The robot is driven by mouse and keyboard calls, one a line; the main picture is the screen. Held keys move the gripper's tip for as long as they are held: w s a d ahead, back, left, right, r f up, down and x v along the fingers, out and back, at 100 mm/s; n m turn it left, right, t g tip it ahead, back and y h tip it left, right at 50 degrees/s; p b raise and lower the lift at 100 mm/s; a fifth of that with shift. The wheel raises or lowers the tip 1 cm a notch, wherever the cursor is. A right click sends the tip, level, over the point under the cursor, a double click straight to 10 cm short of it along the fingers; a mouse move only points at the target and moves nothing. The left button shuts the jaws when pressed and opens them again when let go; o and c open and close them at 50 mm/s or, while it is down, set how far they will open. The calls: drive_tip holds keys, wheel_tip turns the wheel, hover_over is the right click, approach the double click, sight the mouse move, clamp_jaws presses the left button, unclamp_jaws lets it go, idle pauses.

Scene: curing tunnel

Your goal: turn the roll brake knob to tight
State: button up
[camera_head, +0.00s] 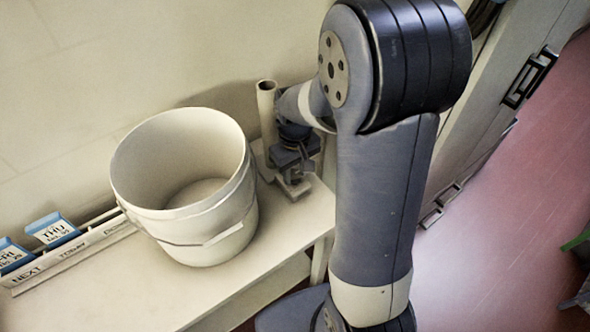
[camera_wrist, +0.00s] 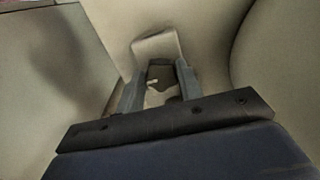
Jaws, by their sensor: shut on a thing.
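My gripper (camera_head: 294,170) is at the back right of the bench, pointing down beside an upright tan tube (camera_head: 266,112). A beige block (camera_wrist: 156,45) shows just beyond the fingertips. Which way the knob is turned, and any tight mark, cannot be made out.
A large cream bucket (camera_head: 190,235) stands on the bench (camera_head: 130,285) close left of my gripper. A card rail (camera_head: 70,255) marked NEXT and TODAY holds blue-topped cards at the left. The wall is close behind. A cabinet with black handles (camera_head: 529,78) is at the right.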

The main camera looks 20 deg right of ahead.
sight(295, 175)
drive_tip(key=o, duration=1)
wheel_tip(295, 175, up, 11)
drive_tip(key=shift+f+p, duration=0.1)
drive_tip(key=shift+p, duration=0.25)
wheel_tip(295, 175, down, 11)
drive_tip(key=shift+f+b, duration=0.1)
drive_tip(key=shift+b, duration=0.3)
drive_tip(key=shift+r+n, duration=0.2)
drive_tip(key=shift+n, duration=0.1)
drive_tip(key=shift+r, duration=0.1)
